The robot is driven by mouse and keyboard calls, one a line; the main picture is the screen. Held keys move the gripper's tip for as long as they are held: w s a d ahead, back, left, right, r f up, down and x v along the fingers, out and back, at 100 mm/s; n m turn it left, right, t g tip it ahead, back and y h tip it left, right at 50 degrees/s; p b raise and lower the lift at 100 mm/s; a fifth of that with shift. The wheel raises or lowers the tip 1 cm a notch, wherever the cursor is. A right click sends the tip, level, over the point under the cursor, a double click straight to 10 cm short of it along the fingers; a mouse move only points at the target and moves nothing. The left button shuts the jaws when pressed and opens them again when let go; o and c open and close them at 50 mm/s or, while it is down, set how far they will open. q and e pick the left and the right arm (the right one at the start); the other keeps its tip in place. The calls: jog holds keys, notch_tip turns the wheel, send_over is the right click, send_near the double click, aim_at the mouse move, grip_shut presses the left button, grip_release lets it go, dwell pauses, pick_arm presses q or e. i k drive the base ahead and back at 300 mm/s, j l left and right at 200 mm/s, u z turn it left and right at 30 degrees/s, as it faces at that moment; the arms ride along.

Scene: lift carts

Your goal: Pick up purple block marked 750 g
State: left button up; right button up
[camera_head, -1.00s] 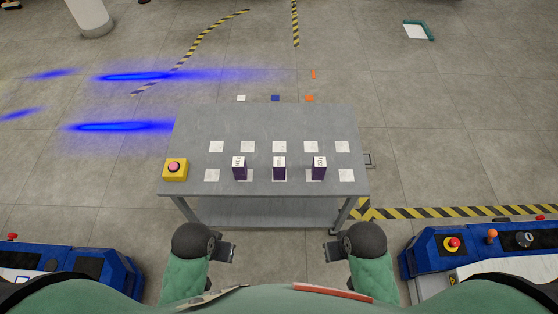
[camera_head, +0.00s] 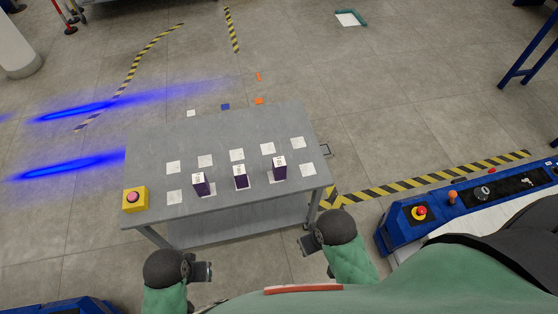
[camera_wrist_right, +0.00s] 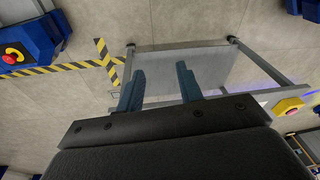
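Three dark purple blocks with white marked tops stand upright in a row on the grey table: a left one (camera_head: 201,185), a middle one (camera_head: 241,177) and a right one (camera_head: 279,169). Their markings are too small to read, so I cannot tell which is 750 g. My left gripper (camera_head: 205,271) is empty in front of the table, below its top; its opening is unclear. My right gripper (camera_head: 305,246) is also in front of the table, apart from the blocks. The right wrist view shows its two fingers (camera_wrist_right: 160,88) apart with nothing between them.
The grey table (camera_head: 150,150) carries several white square patches and a yellow box with a red button (camera_head: 134,199) at its left corner. A blue cart (camera_head: 400,228) stands at the right. Striped tape (camera_head: 430,181) marks the floor. Floor between my grippers is clear.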

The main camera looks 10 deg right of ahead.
aim_at(279, 164)
jog(key=z, duration=0.9)
jog(key=k+j+z, duration=0.2)
jog(key=z, duration=0.25)
jog(key=k+j+z, duration=0.2)
jog(key=j+z, duration=0.25)
jog(key=k+z, duration=0.25)
jog(key=z, duration=0.2)
jog(key=k+j, duration=0.2)
jog(key=k, duration=0.2)
